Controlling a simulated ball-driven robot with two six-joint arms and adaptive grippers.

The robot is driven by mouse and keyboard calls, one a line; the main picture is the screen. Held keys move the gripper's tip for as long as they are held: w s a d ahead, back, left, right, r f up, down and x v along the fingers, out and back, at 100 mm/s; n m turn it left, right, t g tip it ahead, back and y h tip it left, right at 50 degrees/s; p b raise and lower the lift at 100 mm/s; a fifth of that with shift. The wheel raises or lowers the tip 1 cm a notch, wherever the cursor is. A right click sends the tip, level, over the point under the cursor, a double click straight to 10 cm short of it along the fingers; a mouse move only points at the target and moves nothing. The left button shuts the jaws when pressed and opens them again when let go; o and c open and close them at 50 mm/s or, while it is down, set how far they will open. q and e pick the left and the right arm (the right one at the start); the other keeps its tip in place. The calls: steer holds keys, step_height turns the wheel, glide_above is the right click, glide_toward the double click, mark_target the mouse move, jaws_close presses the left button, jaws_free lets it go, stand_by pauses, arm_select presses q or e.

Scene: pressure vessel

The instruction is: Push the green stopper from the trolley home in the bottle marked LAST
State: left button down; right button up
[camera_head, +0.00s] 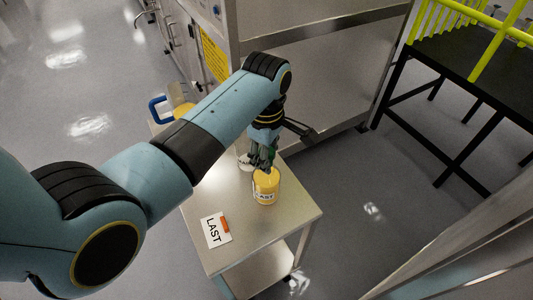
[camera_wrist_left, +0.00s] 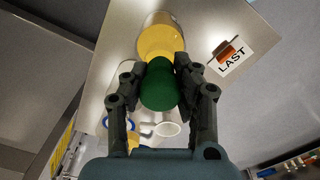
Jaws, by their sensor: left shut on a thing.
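My left gripper (camera_head: 263,166) points down over the trolley (camera_head: 270,235) and is shut on the green stopper (camera_wrist_left: 160,88). The bottle marked LAST (camera_head: 265,194) stands upright on the trolley top, filled with yellow, right under the fingertips. In the left wrist view the stopper lies between the two fingers and overlaps the near part of the yellow bottle (camera_wrist_left: 160,38). The fingers and stopper hide the bottle's mouth, so I cannot tell how deep the stopper sits. My right gripper is not in view.
A LAST card (camera_head: 213,231) with an orange patch lies on the trolley near its front. A clear vessel (camera_head: 244,162) stands close behind the bottle. A blue-handled container (camera_head: 158,109) is at the far end. A steel cabinet (camera_head: 320,75) stands behind; the trolley's front right is clear.

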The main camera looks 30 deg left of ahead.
arm_select(q)
steer(key=shift+f, duration=0.35)
steer(key=c, duration=1)
jaws_free()
steer(key=shift+o, duration=0.2)
step_height(320, 180, up, 12)
